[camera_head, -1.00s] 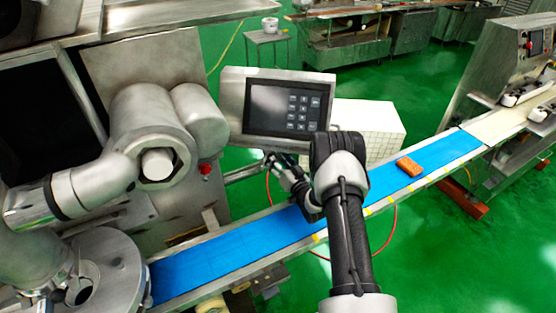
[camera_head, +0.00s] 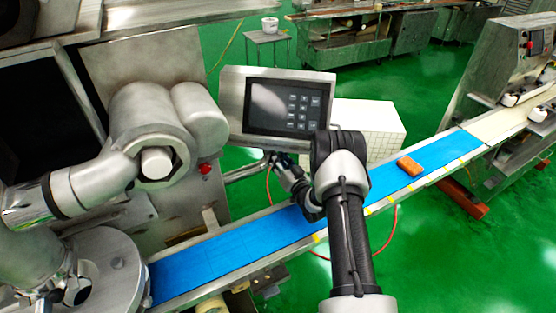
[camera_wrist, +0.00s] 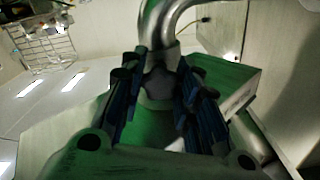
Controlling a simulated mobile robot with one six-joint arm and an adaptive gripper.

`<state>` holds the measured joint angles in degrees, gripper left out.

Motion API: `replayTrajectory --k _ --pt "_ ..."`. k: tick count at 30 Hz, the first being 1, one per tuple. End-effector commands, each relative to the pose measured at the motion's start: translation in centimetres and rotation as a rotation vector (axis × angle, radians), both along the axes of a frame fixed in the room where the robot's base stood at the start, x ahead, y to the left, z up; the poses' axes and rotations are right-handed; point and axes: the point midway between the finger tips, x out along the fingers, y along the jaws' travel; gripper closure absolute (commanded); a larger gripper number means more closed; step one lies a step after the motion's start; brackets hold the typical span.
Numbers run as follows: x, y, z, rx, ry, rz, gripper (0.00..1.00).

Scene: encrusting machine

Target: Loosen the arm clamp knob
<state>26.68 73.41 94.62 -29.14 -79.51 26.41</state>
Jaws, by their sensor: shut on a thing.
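The control panel (camera_head: 283,107) with a dark screen and keys hangs over the conveyor. A curved metal support arm (camera_head: 243,172) runs under it; in the wrist view the bent tube (camera_wrist: 163,28) comes down toward my fingers. My gripper (camera_head: 276,163) is just under the panel, small and partly hidden by my arm in the head view. In the wrist view my gripper (camera_wrist: 159,90) has its blue-black fingers shut on both sides of the dark arm clamp knob (camera_wrist: 158,83), at the lower end of the tube. The knob is hidden in the head view.
A blue conveyor belt (camera_head: 215,257) runs below, with an orange block (camera_head: 410,166) farther along. The large metal machine (camera_head: 150,115) with a red button (camera_head: 205,168) stands at left. A white tiled box (camera_head: 370,125) stands behind the panel.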

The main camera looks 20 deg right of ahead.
Motion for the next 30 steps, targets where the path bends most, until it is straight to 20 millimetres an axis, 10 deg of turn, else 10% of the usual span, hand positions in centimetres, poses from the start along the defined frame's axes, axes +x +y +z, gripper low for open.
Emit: replayTrajectory --k 30 --pt "0.04 -0.15 -0.09 -0.895 -0.03 0.0 0.95"
